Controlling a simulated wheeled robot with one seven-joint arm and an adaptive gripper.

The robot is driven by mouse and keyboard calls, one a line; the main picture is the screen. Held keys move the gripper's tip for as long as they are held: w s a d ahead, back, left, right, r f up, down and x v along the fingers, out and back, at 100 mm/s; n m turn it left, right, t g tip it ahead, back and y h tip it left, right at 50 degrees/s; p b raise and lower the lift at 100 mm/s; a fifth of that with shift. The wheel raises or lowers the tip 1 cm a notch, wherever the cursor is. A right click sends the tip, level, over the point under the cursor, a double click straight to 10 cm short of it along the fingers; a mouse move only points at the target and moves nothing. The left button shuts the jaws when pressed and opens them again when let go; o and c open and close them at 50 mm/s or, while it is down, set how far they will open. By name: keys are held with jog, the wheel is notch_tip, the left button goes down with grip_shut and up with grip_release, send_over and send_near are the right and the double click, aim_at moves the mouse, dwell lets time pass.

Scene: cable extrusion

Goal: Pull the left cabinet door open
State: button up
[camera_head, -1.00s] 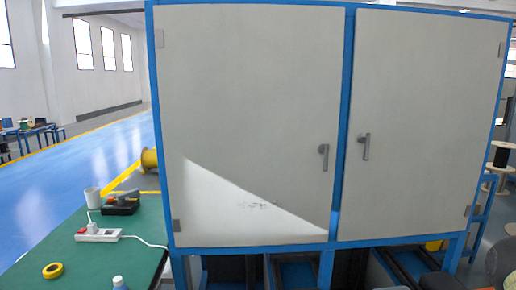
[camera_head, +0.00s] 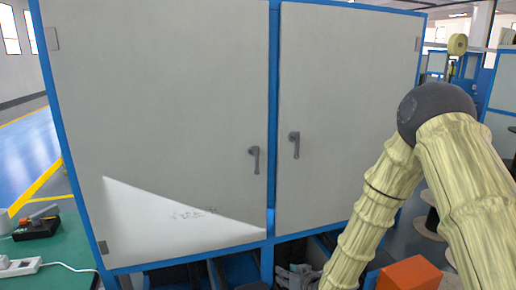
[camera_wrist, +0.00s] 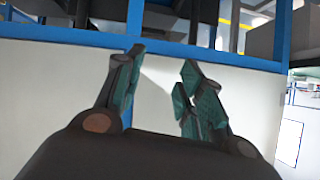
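The left cabinet door (camera_head: 160,100) is a pale grey panel in a blue frame and looks shut. Its dark grey lever handle (camera_head: 255,160) hangs near the door's right edge. The right door (camera_head: 345,90) also looks shut, with its own handle (camera_head: 295,144). My gripper (camera_head: 297,277) is low in the head view, below the doors and partly cut off by the picture's edge. In the wrist view my gripper (camera_wrist: 165,59) has its two teal-padded fingers apart, with nothing between them. A pale panel and blue frame lie beyond the fingers; no handle shows there.
A green table (camera_head: 62,250) with a white power strip (camera_head: 18,267) and a dark tool (camera_head: 36,228) stands at the lower left. An orange block-like thing (camera_head: 410,273) is at the lower right. The space under the cabinet is dark and open.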

jog(key=w+a+r+n+t+y+p, duration=0.1)
jog(key=w+r, duration=0.3)
jog(key=r, duration=0.4)
jog(key=w+a+r+t+y+p, duration=0.1)
jog(key=w+a+r+t, duration=0.1)
jog(key=w+r, duration=0.35)
jog(key=n+t+y+p, duration=0.2)
send_near(258, 157)
jog(key=p+x, duration=0.4)
jog(key=x, duration=0.7)
jog(key=shift+d+f, duration=0.1)
jog(key=shift+d, duration=0.05)
grip_shut()
